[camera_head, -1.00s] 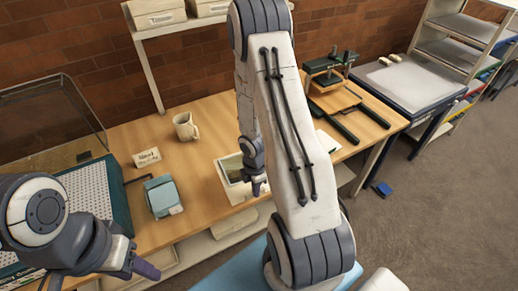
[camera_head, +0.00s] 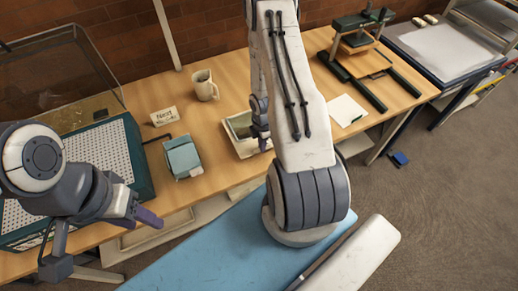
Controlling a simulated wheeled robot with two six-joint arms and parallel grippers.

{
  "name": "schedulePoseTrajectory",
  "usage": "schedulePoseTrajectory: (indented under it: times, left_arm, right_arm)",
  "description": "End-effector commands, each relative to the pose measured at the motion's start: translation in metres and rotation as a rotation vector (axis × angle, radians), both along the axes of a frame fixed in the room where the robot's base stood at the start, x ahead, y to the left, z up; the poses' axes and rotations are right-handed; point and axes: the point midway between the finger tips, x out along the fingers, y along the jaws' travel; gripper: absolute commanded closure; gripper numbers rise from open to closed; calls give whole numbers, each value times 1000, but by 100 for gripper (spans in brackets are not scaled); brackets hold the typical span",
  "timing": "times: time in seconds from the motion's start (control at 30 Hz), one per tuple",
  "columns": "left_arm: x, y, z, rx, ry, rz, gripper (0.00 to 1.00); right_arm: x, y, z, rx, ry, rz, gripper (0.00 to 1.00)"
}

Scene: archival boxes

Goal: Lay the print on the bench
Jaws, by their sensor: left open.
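A shallow pale tray or open box (camera_head: 232,143) sits near the bench's front edge, with a greyish flat surface inside; I cannot tell whether this is the print. A plain white sheet (camera_head: 347,109) lies flat on the bench (camera_head: 213,129) to the right of my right arm. My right gripper (camera_head: 263,144) points down at the tray's right side, partly hidden by my arm; its jaws are too small to read, and contact is unclear. My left gripper (camera_head: 150,218) is open and empty in front of the bench's front edge, left of the tray.
A teal box (camera_head: 183,157), a "Next" card (camera_head: 164,116) and a mug (camera_head: 206,85) stand on the bench. A perforated panel (camera_head: 95,158) is at left. A press (camera_head: 358,45) stands at back right. A blue object (camera_head: 399,158) lies on the floor.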

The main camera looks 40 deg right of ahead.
Motion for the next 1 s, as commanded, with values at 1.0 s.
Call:
schedulePoseTrajectory:
  times: [1.0]
  left_arm:
    - [0, 0, -30, 0, 0, 2, 50]
  right_arm:
    - [-4, -7, -29, 0, 0, -11, 66]
